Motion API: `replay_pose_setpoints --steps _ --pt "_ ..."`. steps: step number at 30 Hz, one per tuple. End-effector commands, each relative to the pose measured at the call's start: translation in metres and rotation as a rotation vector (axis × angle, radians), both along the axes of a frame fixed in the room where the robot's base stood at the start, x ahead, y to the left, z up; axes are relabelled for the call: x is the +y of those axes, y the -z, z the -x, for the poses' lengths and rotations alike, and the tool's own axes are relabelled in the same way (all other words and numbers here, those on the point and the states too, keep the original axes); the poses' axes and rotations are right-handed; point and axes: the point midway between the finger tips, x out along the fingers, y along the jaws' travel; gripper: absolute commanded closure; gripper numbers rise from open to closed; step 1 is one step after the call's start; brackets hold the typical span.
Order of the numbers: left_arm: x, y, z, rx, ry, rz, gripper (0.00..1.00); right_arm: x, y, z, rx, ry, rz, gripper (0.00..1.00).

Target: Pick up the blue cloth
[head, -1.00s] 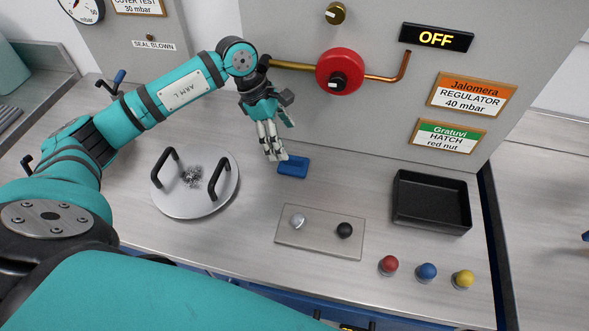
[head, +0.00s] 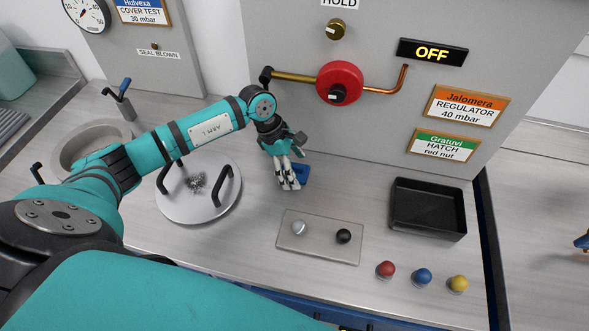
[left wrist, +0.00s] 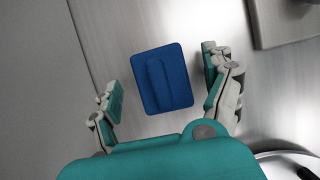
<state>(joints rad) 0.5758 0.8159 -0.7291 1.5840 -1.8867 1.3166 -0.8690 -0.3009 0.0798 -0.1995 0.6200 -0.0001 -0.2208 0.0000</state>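The blue cloth (head: 303,172) is a small folded pad lying on the grey worktop below the red valve wheel. My left gripper (head: 288,184) is just beside it in the head view and hides its left part. In the left wrist view the cloth (left wrist: 163,79) shows whole, with a raised ridge along its middle. The left gripper's two fingers (left wrist: 162,87) are spread wide, one on each side of the cloth, with gaps between. I cannot tell how high the fingertips are above the worktop. My right gripper is not in view.
A round lid (head: 190,212) with two black handles lies to the left. A plate (head: 318,248) with a white and a black ball is in front. A black tray (head: 428,233) and red, blue and yellow knobs stand right. The panel wall (head: 385,135) rises behind.

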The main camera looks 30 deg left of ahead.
Motion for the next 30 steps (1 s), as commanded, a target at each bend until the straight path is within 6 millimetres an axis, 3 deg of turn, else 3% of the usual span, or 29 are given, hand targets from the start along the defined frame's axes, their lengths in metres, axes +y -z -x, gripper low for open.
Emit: replay_pose_setpoints --steps 2,12,23,30 --pt "0.0 0.0 0.0 0.0 0.0 0.0 0.28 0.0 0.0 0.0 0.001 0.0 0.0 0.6" --pt "0.0 -0.001 0.0 0.0 0.0 0.0 0.72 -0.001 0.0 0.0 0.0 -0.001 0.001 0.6" --pt "0.0 -0.006 -0.001 -0.002 0.001 0.0 0.72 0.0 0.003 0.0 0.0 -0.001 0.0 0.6" --pt "0.0 -0.039 -0.002 -0.006 0.002 0.0 0.72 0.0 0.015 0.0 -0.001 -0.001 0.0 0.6"
